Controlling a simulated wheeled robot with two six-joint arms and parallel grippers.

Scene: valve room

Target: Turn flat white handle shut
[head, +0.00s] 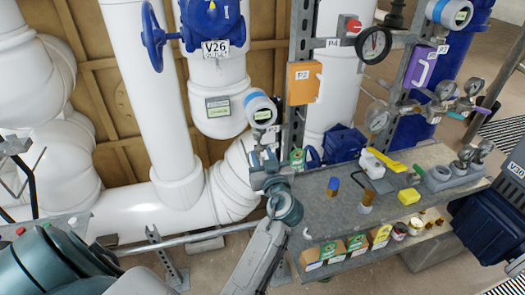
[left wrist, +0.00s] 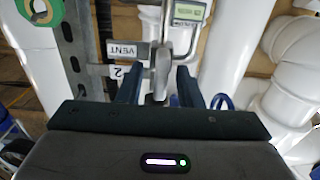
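In the left wrist view a pale, flat handle (left wrist: 162,68) stands edge-on between the two dark fingers of my left gripper (left wrist: 160,88). A gap shows on each side of it, so the fingers are open around it and not visibly clamped. A VENT label (left wrist: 126,50) is just left of the handle. In the head view my left gripper (head: 264,160) is at the metal upright, below the round blue-and-white gauge. The handle is hard to make out there, hidden by the gripper. My right gripper is not in view.
The blue-and-white gauge (head: 261,109) sits close above my left gripper. Large white pipes (head: 165,100) stand to the left. A grey bench (head: 325,215) with small items is at the right. An orange box (head: 303,83) hangs on the upright.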

